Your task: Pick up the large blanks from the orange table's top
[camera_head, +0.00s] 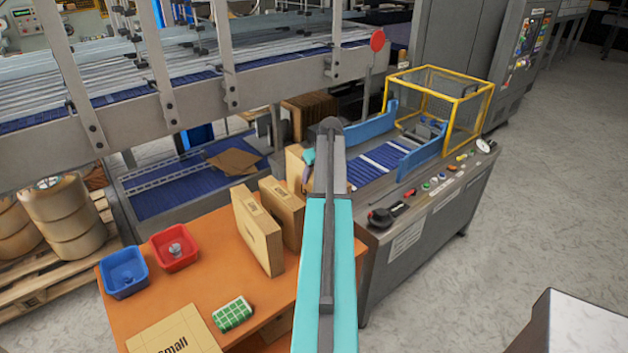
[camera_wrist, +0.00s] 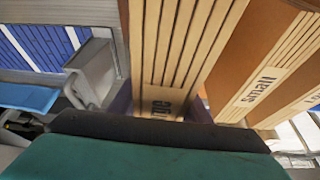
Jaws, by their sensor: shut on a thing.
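The large blanks (camera_wrist: 185,45) are a tan upright bundle with lettering ending "rge", partly covered by my gripper (camera_wrist: 162,108) in the wrist view. My gripper is shut on this bundle. In the head view, a tan bundle (camera_head: 294,166) shows just left of my arm's end; my arm hides most of it and the gripper. The orange table (camera_head: 205,243) stands below and to the left. Whether the held bundle touches the tabletop is hidden.
Two tan bundles, a nearer one (camera_head: 257,235) and a farther one (camera_head: 283,208), stand upright on the table. A blue bin (camera_head: 123,283), red bin (camera_head: 175,262), green-white item (camera_head: 233,314) and flat "small" piece (camera_head: 170,335) lie there. A machine (camera_head: 425,225) stands right.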

